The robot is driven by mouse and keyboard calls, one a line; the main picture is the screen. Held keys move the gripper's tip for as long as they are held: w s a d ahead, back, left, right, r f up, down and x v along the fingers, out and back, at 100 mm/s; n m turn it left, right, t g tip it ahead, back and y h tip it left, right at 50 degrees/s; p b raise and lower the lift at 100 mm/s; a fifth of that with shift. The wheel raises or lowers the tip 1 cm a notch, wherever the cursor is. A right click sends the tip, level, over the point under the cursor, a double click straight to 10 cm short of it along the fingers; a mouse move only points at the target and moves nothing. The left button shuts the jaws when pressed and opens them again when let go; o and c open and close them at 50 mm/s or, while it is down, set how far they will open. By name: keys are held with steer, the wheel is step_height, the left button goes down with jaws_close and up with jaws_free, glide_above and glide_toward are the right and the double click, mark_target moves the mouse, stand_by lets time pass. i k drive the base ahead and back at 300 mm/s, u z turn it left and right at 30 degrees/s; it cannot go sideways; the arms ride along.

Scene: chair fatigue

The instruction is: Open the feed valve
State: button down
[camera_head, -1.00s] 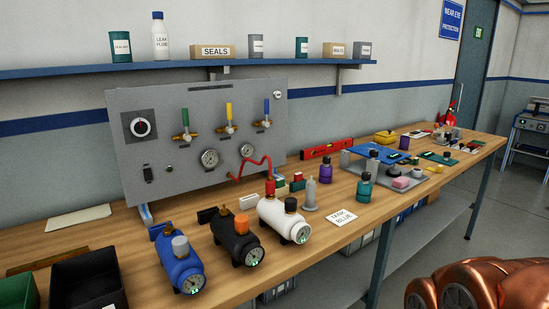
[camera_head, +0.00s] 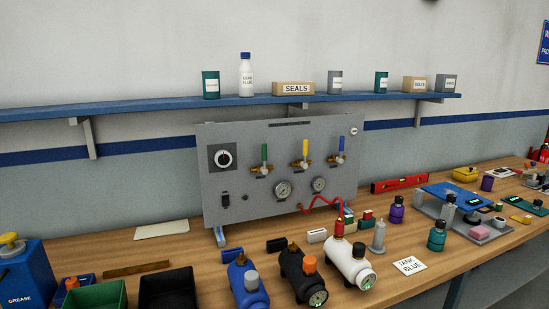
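A grey panel (camera_head: 235,205) stands upright at the back of the bench. It carries three brass valves in a row: one with a green handle (camera_head: 264,153), one with a yellow handle (camera_head: 305,147), one with a blue handle (camera_head: 342,144). All three handles point up. I cannot read a label that tells which is the feed valve. Two gauges (camera_head: 283,190) (camera_head: 319,185) sit below the valves. A red hose (camera_head: 318,199) runs from the panel towards the white tank (camera_head: 350,260). My gripper is not in view.
A black tank (camera_head: 301,275) and a blue tank (camera_head: 245,284) stand beside the white one, before the panel. Green and black bins (camera_head: 168,287) and a blue grease container (camera_head: 28,270) are at left. Bottles and a red level (camera_head: 399,184) are at right. A shelf (camera_head: 150,104) hangs above.

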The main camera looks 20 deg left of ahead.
mark_target(264, 158)
steer(key=z, duration=0.4)
steer(key=i, duration=0.4)
steer(key=u, duration=2.35)
